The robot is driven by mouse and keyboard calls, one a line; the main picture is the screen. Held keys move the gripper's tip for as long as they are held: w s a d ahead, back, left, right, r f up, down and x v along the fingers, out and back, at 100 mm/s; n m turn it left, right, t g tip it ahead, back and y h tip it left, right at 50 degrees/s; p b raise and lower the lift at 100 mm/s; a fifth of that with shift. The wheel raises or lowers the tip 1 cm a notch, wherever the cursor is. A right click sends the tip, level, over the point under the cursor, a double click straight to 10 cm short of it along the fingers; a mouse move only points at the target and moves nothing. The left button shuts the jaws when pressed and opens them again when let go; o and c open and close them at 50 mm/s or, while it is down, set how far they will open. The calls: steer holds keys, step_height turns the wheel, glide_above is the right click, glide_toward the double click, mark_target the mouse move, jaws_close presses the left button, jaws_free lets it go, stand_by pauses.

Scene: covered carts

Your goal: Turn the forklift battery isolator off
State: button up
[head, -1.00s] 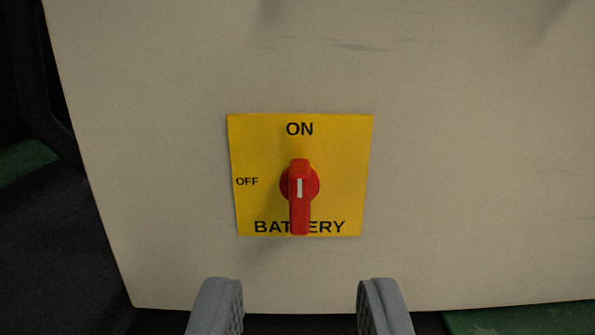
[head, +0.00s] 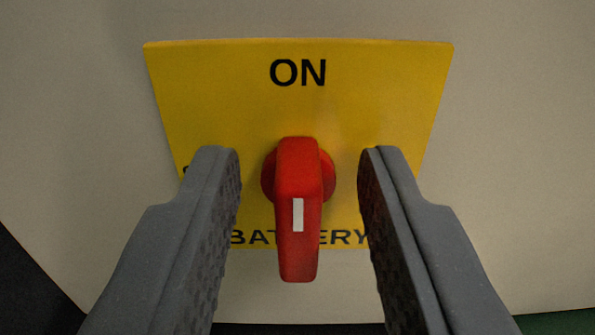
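The red isolator handle (head: 298,215) sits on a round red hub at the middle of a yellow plate (head: 210,90). The handle is upright in the picture, in line with the word ON above it, and has a white mark on its face. BATTERY is printed below, partly covered by the handle. The OFF label at the left is almost fully hidden by my left finger. My gripper (head: 299,160) is open, with one grey finger on each side of the handle. A gap shows between each finger and the handle.
The plate is mounted on a flat beige panel (head: 60,130). A dark area (head: 30,290) shows past the panel's edge at the lower left. A bit of green floor (head: 555,322) shows at the lower right.

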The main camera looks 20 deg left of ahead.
jaws_close()
